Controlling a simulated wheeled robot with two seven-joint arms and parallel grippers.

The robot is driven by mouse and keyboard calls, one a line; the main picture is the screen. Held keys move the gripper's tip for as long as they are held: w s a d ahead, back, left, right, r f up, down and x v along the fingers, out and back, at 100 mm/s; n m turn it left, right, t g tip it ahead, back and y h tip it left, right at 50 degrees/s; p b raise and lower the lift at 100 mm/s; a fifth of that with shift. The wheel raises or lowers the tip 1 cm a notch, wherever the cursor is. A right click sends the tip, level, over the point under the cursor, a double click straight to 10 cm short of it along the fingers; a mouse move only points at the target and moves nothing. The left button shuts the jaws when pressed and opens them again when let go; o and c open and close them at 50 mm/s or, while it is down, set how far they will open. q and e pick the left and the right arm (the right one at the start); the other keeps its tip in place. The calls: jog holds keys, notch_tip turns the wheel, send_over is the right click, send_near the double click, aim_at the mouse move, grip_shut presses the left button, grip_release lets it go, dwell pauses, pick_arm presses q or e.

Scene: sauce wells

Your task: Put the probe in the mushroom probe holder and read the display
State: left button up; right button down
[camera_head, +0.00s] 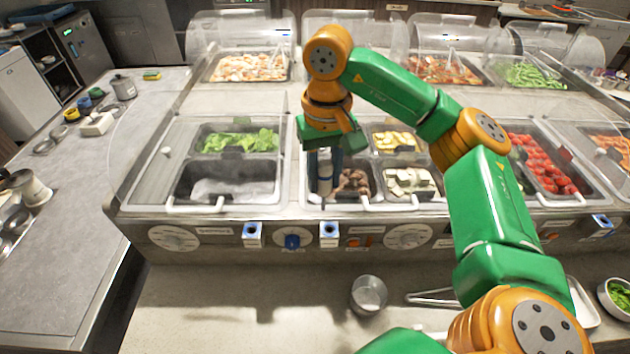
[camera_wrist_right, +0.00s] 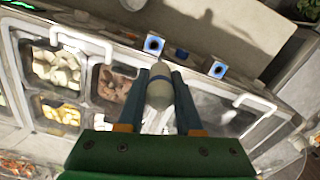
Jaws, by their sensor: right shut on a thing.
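My right gripper (camera_head: 325,182) is shut on the probe (camera_head: 325,170), a pale grey, rounded cylinder with a blue band. It holds the probe over the mushroom well, above and behind the counter's front edge. The probe also shows between the fingers in the right wrist view (camera_wrist_right: 160,92); its lower tip is hard to make out. The mushroom probe holder (camera_head: 329,234), a white block with a blue-rimmed dark hole, is on the front panel below the mushrooms (camera_head: 355,182). It also shows in the wrist view (camera_wrist_right: 153,44), apart from the probe. I cannot make out a display reading. My left gripper is out of view.
A similar holder (camera_head: 252,234) sits to the left, with a blue knob (camera_head: 292,238) between them. White dials (camera_head: 408,236) line the panel. An ice-filled well (camera_head: 228,186) lies left of the mushrooms. A metal cup (camera_head: 369,294) stands on the lower ledge.

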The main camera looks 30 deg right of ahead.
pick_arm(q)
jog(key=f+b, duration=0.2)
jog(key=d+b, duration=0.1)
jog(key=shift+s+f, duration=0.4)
pick_arm(e)
jog(key=f, duration=0.2)
jog(key=d+f, duration=0.1)
jog(key=s+f, duration=0.1)
jog(key=f, duration=0.1)
jog(key=shift+d+f, duration=0.15)
jog(key=shift+f, duration=0.2)
jog(key=shift+d, duration=0.1)
jog(key=shift+f, duration=0.1)
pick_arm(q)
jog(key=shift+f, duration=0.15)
pick_arm(e)
jog(key=shift+f, duration=0.1)
pick_arm(q)
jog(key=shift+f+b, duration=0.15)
jog(key=shift+b, duration=0.25)
pick_arm(e)
jog(key=shift+f, duration=0.2)
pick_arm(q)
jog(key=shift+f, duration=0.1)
